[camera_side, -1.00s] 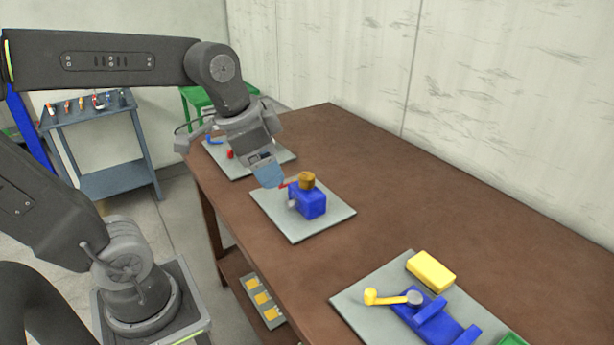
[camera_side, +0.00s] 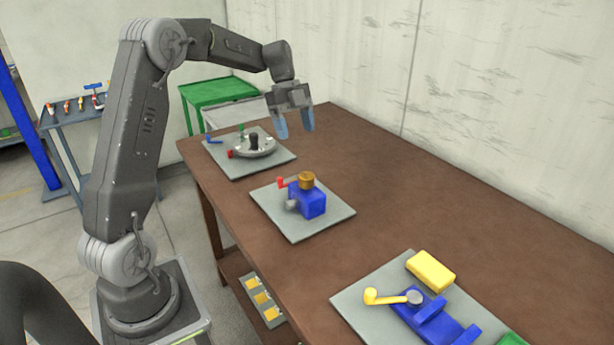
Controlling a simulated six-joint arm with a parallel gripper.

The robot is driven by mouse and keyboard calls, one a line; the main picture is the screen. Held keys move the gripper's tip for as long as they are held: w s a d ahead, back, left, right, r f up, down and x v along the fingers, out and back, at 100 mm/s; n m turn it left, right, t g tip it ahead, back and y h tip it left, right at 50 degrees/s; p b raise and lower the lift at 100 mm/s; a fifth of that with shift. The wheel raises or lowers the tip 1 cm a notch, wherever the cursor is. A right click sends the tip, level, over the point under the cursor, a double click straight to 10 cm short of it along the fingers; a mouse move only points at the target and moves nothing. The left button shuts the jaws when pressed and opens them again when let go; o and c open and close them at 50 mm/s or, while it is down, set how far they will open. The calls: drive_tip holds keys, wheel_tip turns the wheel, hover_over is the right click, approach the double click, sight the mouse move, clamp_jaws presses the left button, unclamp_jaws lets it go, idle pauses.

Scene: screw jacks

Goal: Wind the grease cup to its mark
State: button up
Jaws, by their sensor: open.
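The grease cup looks to be the brass-brown round cap (camera_side: 307,181) on top of a blue block (camera_side: 310,204). A red pointer or lever (camera_side: 286,182) sticks out to the left beside the cap, and a grey knob (camera_side: 292,205) is on the block's left side. The block stands on a grey plate (camera_side: 328,222) in the middle of the table. My gripper (camera_side: 296,133) is open and empty, with blue fingers pointing down, above and behind the block and apart from it. I cannot make out a mark on the cup.
A grey plate (camera_side: 275,168) at the far end holds a round grey fixture (camera_side: 254,146) with a dark post. A near plate (camera_side: 362,308) holds a blue vise-like device with a yellow crank (camera_side: 385,298) and a yellow block (camera_side: 431,271). The brown table's right side (camera_side: 460,210) is clear.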

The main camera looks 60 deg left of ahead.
sight(307, 175)
drive_tip(key=x, duration=1.3)
drive_tip(key=shift+r, duration=0.1)
drive_tip(key=c, duration=0.9)
drive_tip(key=shift+c, duration=0.2)
